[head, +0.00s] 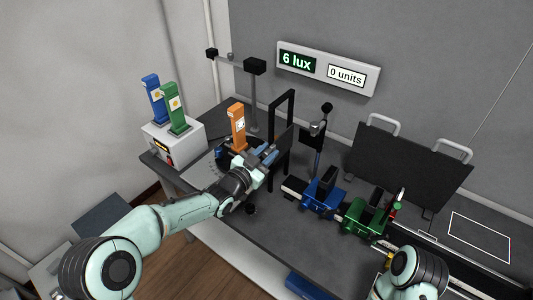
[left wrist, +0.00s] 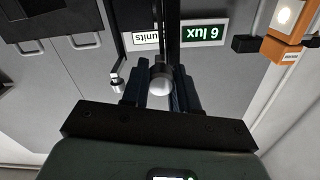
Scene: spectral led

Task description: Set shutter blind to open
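The shutter blind appears to be the black upright frame (head: 290,100) with a dark panel (head: 283,145) on the bench, left of centre. My left gripper (head: 272,155) is at the lower left of that panel. In the left wrist view, a pale round knob (left wrist: 161,82) sits between the fingers of my left gripper (left wrist: 161,92), with dark upright bars just behind it. The fingers are close on both sides of the knob; I cannot tell if they grip it. My right forearm shows at the lower right of the head view; its gripper is not in view.
The wall display (head: 328,69) reads 6 lux and 0 units. An orange lamp unit (head: 238,128) stands left of the frame. A blue carriage (head: 322,194) and a green carriage (head: 364,216) sit to the right. A dark board (head: 408,163) stands behind them.

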